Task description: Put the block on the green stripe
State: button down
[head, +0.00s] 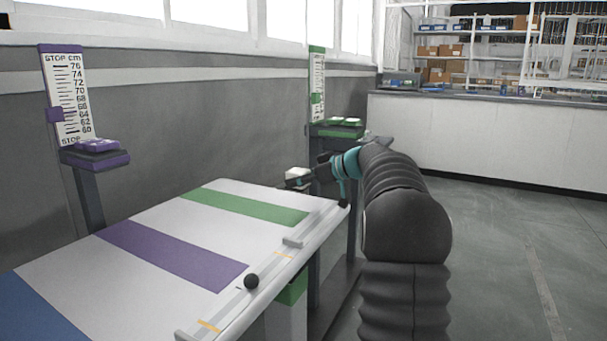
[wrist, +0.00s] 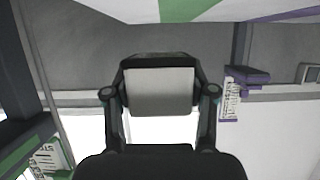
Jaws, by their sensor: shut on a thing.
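My gripper (head: 297,183) is at the far right end of the table in the head view, shut on a white block (head: 298,174). In the wrist view the pale block (wrist: 160,90) fills the space between the fingers. The green stripe (head: 245,206) runs across the white table (head: 185,213), to the left of and below the block in the head view. Nothing lies on the stripe. A bit of the green stripe (wrist: 185,9) shows at the top of the wrist view.
A rail with a dark knob (head: 251,281) and a grey slider (head: 292,241) runs along the table's near edge. A column with a purple scale and button box (head: 95,155) stands at the left. A similar green one (head: 336,129) stands behind my gripper. Shelves stand far back.

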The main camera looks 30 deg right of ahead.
aim_at(291, 218)
jog(key=s+a+f, duration=0.1)
jog(key=s+a, duration=0.1)
jog(key=a+f, duration=0.1)
jog(key=a, duration=0.1)
jog(key=shift+s+f+b, duration=0.35)
jog(key=shift+s+b, duration=0.05)
jog(key=shift+f, duration=1.95)
jog(key=shift+f+b, duration=0.15)
jog(key=shift+b, duration=0.3)
jog(key=shift+c, duration=1.8)
grip_release()
jog(key=shift+p, duration=0.3)
jog(key=v, duration=1.2)
jog(key=shift+s+d, duration=0.1)
